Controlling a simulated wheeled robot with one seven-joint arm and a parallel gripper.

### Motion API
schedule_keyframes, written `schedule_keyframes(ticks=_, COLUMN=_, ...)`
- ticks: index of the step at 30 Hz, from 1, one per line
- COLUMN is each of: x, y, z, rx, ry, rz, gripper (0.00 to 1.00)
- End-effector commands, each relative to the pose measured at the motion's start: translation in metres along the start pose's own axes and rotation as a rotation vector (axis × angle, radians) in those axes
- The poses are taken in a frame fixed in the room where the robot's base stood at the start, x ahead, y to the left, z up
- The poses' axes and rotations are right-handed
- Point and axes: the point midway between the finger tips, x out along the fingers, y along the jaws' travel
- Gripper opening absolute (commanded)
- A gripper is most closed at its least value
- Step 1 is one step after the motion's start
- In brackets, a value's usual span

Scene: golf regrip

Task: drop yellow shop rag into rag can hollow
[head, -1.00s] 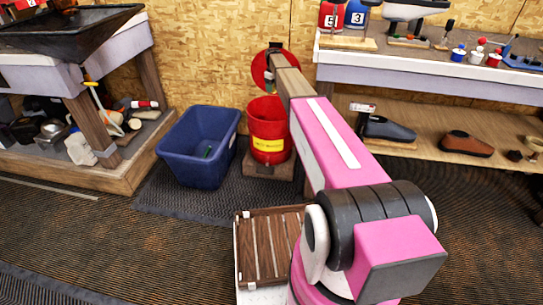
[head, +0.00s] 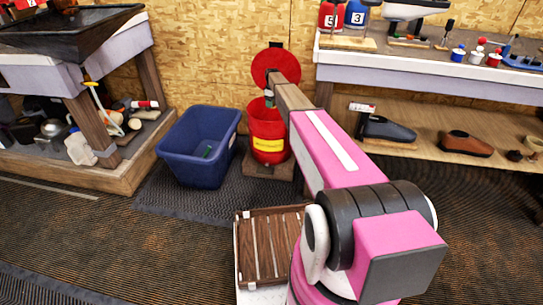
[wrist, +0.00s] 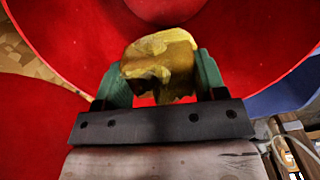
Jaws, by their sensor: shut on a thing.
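The yellow shop rag (wrist: 160,62) is bunched between the green fingers of my gripper (wrist: 160,80) in the wrist view. The fingers are shut on it. Red walls of the rag can (wrist: 60,130) surround the rag in that view, with a darker round area beyond it. In the head view the red rag can (head: 268,145) with a yellow label stands on a wooden block, its round red lid (head: 272,65) raised against the wall. My gripper (head: 269,98) is over the can's mouth. The rag is not discernible in the head view.
A blue bin (head: 190,160) stands just left of the can. A workbench with a lower shelf (head: 450,140) is at the right, and another bench (head: 80,75) is at the left. A wooden slatted crate (head: 262,250) lies on the floor in front.

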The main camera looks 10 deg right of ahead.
Motion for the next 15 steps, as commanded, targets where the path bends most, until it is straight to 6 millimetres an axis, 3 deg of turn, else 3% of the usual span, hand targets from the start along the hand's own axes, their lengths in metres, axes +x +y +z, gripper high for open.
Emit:
schedule_keyframes(ticks=11, x=0.0088, y=-0.0002, z=0.0001, rx=0.000, ry=0.000, rz=0.000, gripper=0.38)
schedule_keyframes(ticks=12, x=0.0087, y=-0.0002, z=0.0001, rx=0.000, ry=0.000, rz=0.000, gripper=0.74)
schedule_keyframes(ticks=14, x=0.0087, y=-0.0002, z=0.0001, rx=0.000, ry=0.000, rz=0.000, gripper=0.94)
schedule_keyframes(ticks=15, x=0.0086, y=-0.0002, z=0.0001, rx=0.000, ry=0.000, rz=0.000, gripper=0.94)
